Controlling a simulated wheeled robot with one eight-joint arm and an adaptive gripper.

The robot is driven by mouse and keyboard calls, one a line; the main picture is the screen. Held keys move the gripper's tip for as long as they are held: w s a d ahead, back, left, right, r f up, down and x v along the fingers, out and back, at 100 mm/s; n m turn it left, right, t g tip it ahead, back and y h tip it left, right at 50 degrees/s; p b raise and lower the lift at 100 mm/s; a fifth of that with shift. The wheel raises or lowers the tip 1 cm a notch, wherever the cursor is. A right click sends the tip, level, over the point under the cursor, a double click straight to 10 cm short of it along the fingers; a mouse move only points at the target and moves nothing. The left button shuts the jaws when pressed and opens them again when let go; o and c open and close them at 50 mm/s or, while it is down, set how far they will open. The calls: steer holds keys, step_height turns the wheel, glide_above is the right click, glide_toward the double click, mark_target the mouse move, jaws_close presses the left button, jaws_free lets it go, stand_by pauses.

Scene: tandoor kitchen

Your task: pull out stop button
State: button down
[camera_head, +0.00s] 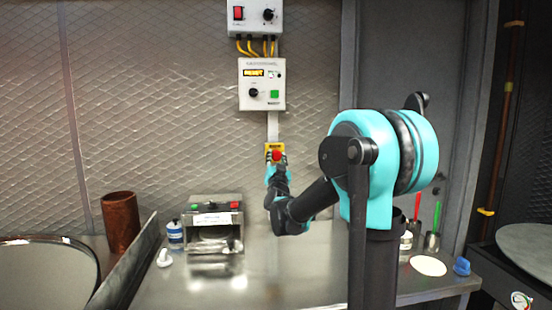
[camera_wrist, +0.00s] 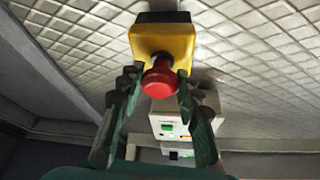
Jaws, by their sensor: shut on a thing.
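The red stop button (camera_wrist: 159,84) sits on a yellow box (camera_wrist: 163,38) fixed to the wall. In the head view the button (camera_head: 277,156) and the top of its yellow box (camera_head: 274,146) show just above my gripper (camera_head: 278,166). In the wrist view my gripper (camera_wrist: 158,100) has one finger on each side of the red button head. The fingers are shut on the button, though the exact contact at its sides is hard to see. The button's stem is mostly hidden behind its head.
A control box (camera_head: 262,84) with a lit display and green button hangs above, with another box (camera_head: 254,16) over it. Below are a steel counter (camera_head: 270,280), a metal device (camera_head: 212,226), a copper cylinder (camera_head: 120,222) and a blue-labelled bottle (camera_head: 175,235).

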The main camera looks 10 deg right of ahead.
steer(key=shift+s, duration=0.4)
steer(key=c, duration=1)
jaws_free()
steer(key=shift+c, duration=0.2)
steer(key=shift+s, duration=0.15)
steer(key=v, duration=1.2)
